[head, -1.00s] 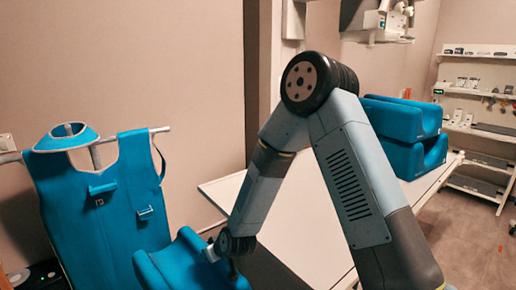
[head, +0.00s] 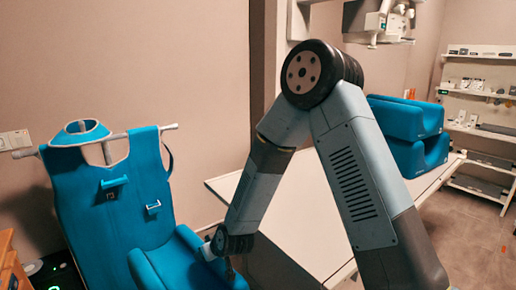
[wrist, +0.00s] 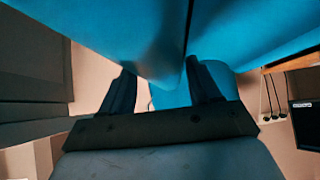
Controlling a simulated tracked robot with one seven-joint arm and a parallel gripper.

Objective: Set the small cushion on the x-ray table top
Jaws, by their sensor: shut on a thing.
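The small cushion (head: 160,268) is blue and shows at the bottom of the head view, cut off by the frame edge. My gripper (wrist: 162,72) is shut on it; in the wrist view the cushion (wrist: 120,30) fills the top, with two dark fingers reaching up against blue. In the head view the fingers are hidden behind the wrist and cushion. The x-ray table top (head: 318,212) is a pale, flat surface to the right, behind my arm. The held cushion is left of the table's near left edge, not over it.
Two stacked large blue cushions (head: 408,132) stand on the table's far right part. A blue lead apron (head: 118,205) hangs on a rack at the left, close behind the cushion. A shelf unit (head: 480,120) stands at the far right. The table's left part looks bare.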

